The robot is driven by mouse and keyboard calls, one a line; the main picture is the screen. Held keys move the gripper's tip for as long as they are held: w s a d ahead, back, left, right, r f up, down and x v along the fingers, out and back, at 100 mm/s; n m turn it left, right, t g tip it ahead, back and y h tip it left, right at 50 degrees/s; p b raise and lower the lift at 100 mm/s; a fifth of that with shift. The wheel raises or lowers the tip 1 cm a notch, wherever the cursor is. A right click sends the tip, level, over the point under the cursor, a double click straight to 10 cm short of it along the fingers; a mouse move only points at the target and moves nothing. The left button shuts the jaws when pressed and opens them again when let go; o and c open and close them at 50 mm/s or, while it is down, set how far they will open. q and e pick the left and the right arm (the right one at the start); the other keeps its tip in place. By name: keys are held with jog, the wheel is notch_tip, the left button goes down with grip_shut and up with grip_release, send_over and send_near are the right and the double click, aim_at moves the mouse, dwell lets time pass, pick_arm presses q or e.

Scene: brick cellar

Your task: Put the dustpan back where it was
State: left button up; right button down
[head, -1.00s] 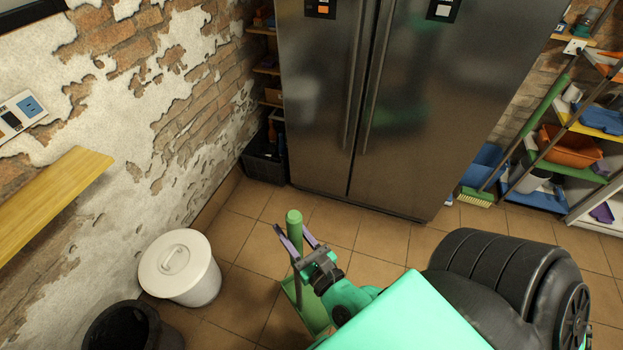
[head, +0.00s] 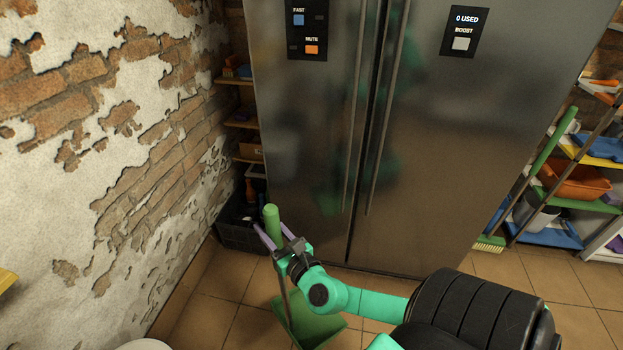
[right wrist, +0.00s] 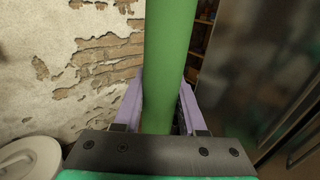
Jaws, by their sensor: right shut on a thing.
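The green dustpan (head: 312,322) has a long upright handle with a thick green grip (head: 271,222). My right gripper (head: 275,240) is shut on that grip, near its lower part, in the head view. In the right wrist view the green grip (right wrist: 168,70) stands between the two purple fingers. The dustpan's pan hangs below my right forearm, in front of the steel fridge; I cannot tell whether it touches the tiled floor. My left gripper is not in view.
A tall steel double-door fridge (head: 430,140) stands ahead. A dark crate (head: 240,236) sits beside it by the peeling brick wall (head: 100,180). A shelf rack (head: 590,205) and a green broom (head: 552,140) are at the right. A white lidded bin (right wrist: 30,158) stands at lower left.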

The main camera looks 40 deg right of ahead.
pick_arm(q)
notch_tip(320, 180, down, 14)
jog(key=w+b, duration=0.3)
jog(key=b, duration=1.1)
pick_arm(e)
jog(key=w+d+f+m+h, duration=0.1)
jog(key=w+d+f, duration=0.1)
jog(key=w+d, duration=1)
pick_arm(q)
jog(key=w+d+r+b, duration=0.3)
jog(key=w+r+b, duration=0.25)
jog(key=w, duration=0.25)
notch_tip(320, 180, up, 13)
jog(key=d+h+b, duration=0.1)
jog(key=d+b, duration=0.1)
jog(key=b, duration=0.4)
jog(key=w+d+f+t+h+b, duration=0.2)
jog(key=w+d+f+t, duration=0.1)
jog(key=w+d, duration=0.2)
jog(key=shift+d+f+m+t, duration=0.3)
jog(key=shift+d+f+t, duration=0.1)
pick_arm(e)
notch_tip(320, 180, down, 21)
jog(key=shift+s+d, duration=0.35)
